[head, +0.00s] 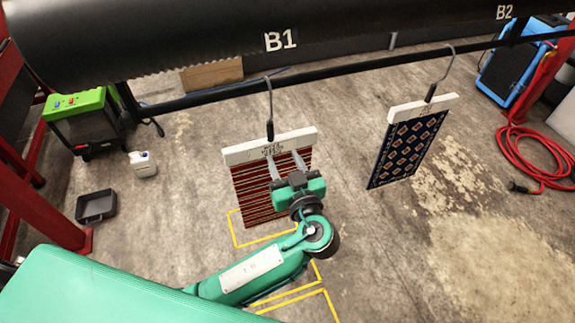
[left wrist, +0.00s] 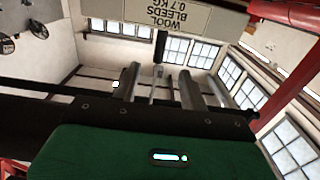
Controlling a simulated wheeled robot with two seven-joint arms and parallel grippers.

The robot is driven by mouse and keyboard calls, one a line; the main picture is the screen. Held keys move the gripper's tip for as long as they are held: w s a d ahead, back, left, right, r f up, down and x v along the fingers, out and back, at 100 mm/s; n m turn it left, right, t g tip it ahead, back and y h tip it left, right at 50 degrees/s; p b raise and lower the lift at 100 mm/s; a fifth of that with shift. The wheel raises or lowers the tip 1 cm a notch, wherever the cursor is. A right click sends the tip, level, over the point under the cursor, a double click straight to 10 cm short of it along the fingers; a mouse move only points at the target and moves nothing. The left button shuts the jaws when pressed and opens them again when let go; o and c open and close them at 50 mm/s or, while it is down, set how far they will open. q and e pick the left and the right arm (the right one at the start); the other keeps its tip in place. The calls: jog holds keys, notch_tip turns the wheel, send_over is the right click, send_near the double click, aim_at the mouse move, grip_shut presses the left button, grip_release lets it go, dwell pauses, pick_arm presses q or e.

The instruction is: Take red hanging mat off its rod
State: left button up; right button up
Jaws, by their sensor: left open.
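The red hanging mat (head: 262,198) has dark and light stripes and hangs under a white bar (head: 240,152). A metal hook with a dark grip (head: 270,131) joins the bar to the black rod (head: 335,72). My left gripper (head: 286,162) is open in front of the mat's upper part, just below the bar. It covers part of the mat, and I cannot tell whether the fingers touch it. In the left wrist view, the bar's label (left wrist: 178,15) reads "WOOL BLEEDS 0.7 KG", above the open fingers (left wrist: 160,82). My right gripper is not in view.
A dark blue patterned mat (head: 408,150) hangs to the right on the same rod, with free space between the mats. A thick black roller (head: 200,35) marked B1 and B2 runs above. Yellow floor lines (head: 240,238) lie below. A red hose (head: 525,150) lies far right.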

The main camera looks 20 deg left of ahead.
aim_at(271, 133)
pick_arm(q)
jog(key=p+x, duration=0.1)
jog(key=x, duration=0.5)
jog(key=shift+w+a, duration=0.1)
jog(key=shift+a, duration=0.05)
jog(key=shift+w+a+f, duration=0.15)
jog(key=shift+w+a, duration=0.05)
jog(key=shift+w, duration=0.1)
jog(key=shift+b+x, duration=0.7)
jog(key=shift+x, duration=0.55)
jog(key=shift+b+x, duration=0.4)
jog(key=shift+x, duration=0.5)
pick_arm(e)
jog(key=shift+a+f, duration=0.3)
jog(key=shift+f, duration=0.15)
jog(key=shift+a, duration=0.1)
